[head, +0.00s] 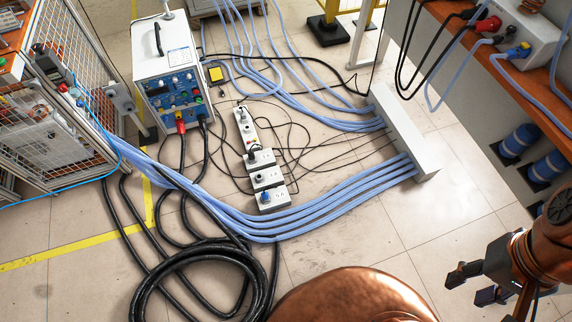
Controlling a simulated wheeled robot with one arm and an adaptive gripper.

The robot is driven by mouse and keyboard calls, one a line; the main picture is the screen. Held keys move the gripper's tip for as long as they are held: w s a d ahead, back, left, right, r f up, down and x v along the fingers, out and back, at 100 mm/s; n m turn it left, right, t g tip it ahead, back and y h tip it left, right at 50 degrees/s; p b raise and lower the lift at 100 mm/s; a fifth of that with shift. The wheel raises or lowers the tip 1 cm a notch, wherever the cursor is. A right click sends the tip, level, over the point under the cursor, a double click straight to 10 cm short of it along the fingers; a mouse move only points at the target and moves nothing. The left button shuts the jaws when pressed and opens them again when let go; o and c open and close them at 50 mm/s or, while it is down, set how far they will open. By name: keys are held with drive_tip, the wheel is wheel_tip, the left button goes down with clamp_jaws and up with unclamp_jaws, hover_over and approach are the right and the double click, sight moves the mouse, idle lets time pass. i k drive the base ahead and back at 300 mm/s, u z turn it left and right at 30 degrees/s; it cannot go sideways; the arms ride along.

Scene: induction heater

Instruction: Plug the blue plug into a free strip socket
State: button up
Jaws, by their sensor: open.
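The white power strip (242,130) lies on the floor in the middle, running from the back toward me. Grey and dark plugs sit along it. A small blue plug-like piece (265,196) is on the strip's near block (279,198); I cannot tell whether it is seated in a socket. Another blue plug (520,50) is at the white box (520,28) on the bench at the upper right. My gripper (474,284) is at the lower right, open and empty, well apart from the strip and both blue pieces.
Thick light-blue hoses (300,228) cross the floor in front of the strip to a white block (402,132). Black cables (205,285) coil at the lower left. A white power unit (166,65) stands behind left. Thin black wires surround the strip. Floor (455,215) at right is clear.

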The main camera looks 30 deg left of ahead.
sight(266, 197)
drive_tip(key=i, duration=1.35)
drive_tip(key=u, duration=4.2)
